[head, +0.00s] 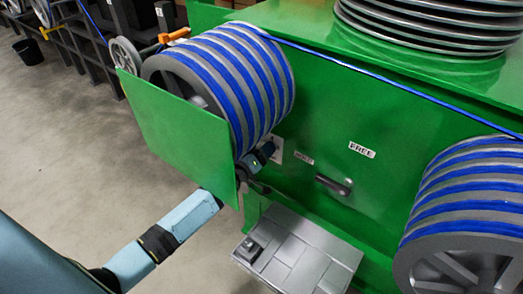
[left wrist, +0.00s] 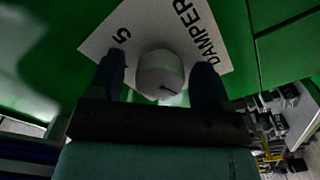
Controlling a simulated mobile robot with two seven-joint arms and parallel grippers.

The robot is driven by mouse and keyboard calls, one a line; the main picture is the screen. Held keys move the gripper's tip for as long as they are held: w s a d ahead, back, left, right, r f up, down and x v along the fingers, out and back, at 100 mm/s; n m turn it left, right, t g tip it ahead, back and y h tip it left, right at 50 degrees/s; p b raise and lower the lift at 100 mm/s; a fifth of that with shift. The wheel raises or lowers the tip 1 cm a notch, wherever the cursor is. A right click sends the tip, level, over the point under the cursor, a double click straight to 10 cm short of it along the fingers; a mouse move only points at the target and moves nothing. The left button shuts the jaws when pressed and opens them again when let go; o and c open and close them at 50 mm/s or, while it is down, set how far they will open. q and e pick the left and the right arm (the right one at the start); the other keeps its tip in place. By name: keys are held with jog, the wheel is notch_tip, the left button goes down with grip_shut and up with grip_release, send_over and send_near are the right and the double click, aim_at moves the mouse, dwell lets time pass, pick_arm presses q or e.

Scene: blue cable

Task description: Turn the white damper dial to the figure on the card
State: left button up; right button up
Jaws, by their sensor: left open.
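The white damper dial (left wrist: 160,78) shows in the left wrist view as a round white knob with a dark mark near its lower right. It stands on a white plate (left wrist: 185,32) printed "DAMPER" and "5". My left gripper (left wrist: 158,68) is open, with one finger on each side of the dial; I cannot tell whether either finger touches it. In the head view my left gripper (head: 266,152) is at the green machine front, by the white plate (head: 278,146), and hides the dial. My right gripper is not in view.
A lever (head: 333,185) sits right of the gripper, under a "FREE" label (head: 362,150). A grey step (head: 300,250) juts out below. Another cable drum (head: 470,200) is at right.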

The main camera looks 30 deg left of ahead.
pick_arm(q)
jog(key=s+a+p, duration=0.1)
jog(key=s+a, duration=0.1)
jog(key=s, duration=1.1)
jog(key=shift+s, duration=0.35)
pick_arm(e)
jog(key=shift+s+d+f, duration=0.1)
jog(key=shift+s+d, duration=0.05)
pick_arm(q)
jog(key=shift+a+f, duration=0.1)
jog(key=shift+f, duration=0.05)
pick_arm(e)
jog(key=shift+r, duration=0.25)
